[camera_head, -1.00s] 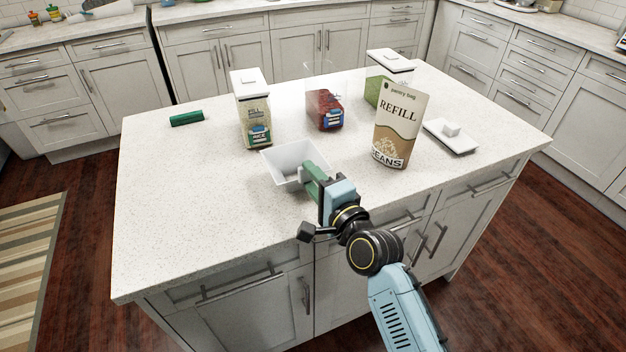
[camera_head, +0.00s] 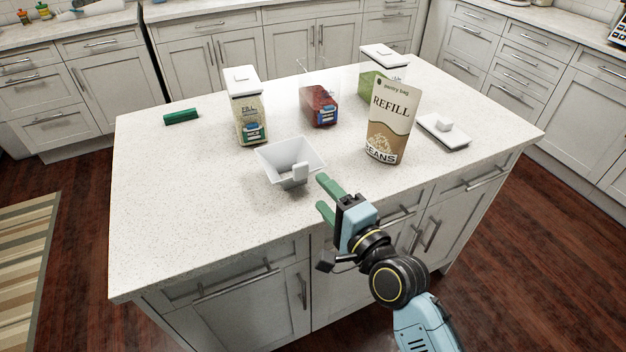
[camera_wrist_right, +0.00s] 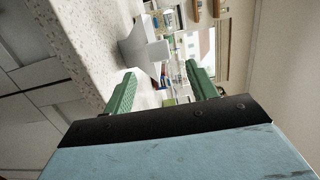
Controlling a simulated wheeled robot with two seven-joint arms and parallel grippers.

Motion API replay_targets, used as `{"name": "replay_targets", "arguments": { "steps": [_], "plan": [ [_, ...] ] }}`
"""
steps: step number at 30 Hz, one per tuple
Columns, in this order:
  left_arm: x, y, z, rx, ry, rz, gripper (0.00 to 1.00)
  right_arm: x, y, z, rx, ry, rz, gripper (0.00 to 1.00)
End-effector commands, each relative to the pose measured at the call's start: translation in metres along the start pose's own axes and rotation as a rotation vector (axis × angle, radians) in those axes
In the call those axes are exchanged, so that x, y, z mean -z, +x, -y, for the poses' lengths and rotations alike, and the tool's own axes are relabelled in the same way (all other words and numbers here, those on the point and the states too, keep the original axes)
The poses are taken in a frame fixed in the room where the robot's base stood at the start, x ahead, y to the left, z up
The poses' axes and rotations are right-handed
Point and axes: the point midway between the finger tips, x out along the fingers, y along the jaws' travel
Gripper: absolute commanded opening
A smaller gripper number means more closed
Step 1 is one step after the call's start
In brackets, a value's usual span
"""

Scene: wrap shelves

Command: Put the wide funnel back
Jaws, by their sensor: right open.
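The white wide funnel (camera_head: 290,162) stands on the island counter near its front edge, with its square mouth up and a small tab facing my right arm. It also shows in the right wrist view (camera_wrist_right: 140,42), ahead of the fingers. My right gripper (camera_head: 324,197) is open and empty, just to the right and front of the funnel and apart from it. Its two green fingers also show in the right wrist view (camera_wrist_right: 160,80). My left gripper is not in view.
Behind the funnel stand a rice container (camera_head: 249,112), an open clear container with red contents (camera_head: 320,106) and a lidded green container (camera_head: 371,84). A beans refill bag (camera_head: 391,122) and a loose white lid (camera_head: 443,129) are at right.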

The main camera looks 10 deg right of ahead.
Motion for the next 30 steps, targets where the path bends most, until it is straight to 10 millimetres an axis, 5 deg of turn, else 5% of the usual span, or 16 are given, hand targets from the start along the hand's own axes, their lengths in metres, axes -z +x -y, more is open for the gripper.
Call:
{"name": "replay_targets", "arguments": {
  "steps": [9, 21, 23, 26, 30],
  "plan": [
    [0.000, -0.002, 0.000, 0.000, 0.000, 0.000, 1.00, 0.000, -0.046, 0.000, -0.001, -0.002, 0.000, 0.57],
    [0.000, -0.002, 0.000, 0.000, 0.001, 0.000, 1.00, 0.001, -0.050, -0.010, -0.020, -0.015, -0.003, 0.57],
    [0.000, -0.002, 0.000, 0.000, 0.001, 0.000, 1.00, 0.003, -0.049, -0.029, -0.059, -0.044, -0.007, 0.57],
    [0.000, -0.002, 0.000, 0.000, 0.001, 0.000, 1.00, 0.008, -0.050, -0.088, -0.182, -0.144, -0.013, 0.57],
    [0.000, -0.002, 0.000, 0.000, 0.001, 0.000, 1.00, 0.014, -0.075, -0.206, -0.430, -0.357, 0.021, 0.57]
  ]
}}
